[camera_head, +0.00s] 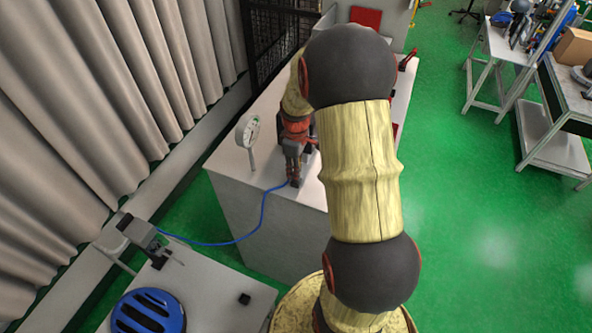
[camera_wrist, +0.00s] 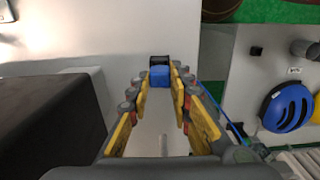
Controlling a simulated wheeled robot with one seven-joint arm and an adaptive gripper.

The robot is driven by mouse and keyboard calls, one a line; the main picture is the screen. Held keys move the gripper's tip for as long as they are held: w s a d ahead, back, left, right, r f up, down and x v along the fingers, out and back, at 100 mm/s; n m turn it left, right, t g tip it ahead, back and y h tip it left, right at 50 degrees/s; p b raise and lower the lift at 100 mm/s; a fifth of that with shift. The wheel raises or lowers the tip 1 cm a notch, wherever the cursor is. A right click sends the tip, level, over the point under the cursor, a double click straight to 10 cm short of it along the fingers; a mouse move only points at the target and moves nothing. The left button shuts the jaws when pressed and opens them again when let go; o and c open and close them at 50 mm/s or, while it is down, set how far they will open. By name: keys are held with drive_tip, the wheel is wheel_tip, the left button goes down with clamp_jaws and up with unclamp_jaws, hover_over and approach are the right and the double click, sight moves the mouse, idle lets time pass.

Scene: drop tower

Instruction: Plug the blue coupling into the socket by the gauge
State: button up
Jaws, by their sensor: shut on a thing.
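The blue coupling (camera_wrist: 160,77) is between my fingertips in the wrist view. My gripper (camera_head: 293,171) is shut on it, low over the white cabinet top near its front edge. A small black block (camera_wrist: 160,61), which looks like the socket, is directly against the coupling's far side. I cannot tell how far the coupling is inside it. In the head view the gripper hides most of the coupling. The round white gauge (camera_head: 248,131) stands on its stem to the left of my gripper. A blue cable (camera_head: 262,216) runs from the fingertips down to the lower left.
The white cabinet (camera_head: 236,184) is beneath my gripper. A lower grey table (camera_head: 215,286) holds a blue helmet (camera_head: 150,312), a small black block (camera_head: 244,299) and a grey device (camera_head: 140,232). A curtain (camera_head: 90,110) lines the left. Green floor is open at right.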

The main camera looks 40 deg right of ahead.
drive_tip(key=shift+f, duration=0.15)
drive_tip(key=o, duration=0.9)
wheel_tip(320, 180, up, 12)
idle(0.7)
